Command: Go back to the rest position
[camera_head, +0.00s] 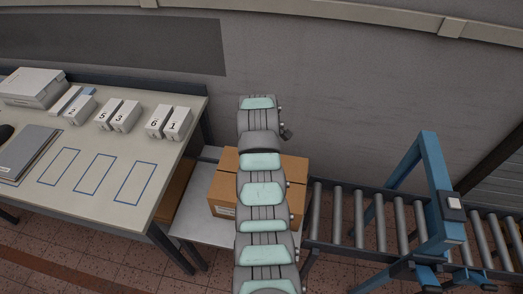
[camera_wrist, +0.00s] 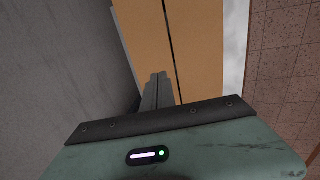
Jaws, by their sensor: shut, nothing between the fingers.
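My arm stretches up the middle of the head view, over a cardboard box. My gripper (camera_wrist: 158,78) shows in the wrist view as dark fingers close together, with nothing between them. Beyond the fingers in that view lies the orange-brown top of the cardboard box (camera_wrist: 195,45), with a dark seam along it. The fingers look apart from the box, but the exact gap is hard to tell. In the head view the fingers are largely hidden by the arm.
A table (camera_head: 185,110) at the left bears numbered white blocks (camera_head: 177,123), blue outlined rectangles and a grey laptop-like slab (camera_head: 28,152). The cardboard box also shows in the head view (camera_head: 223,188). A roller conveyor (camera_head: 360,215) with a blue frame (camera_head: 436,185) is at the right. A grey wall stands behind.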

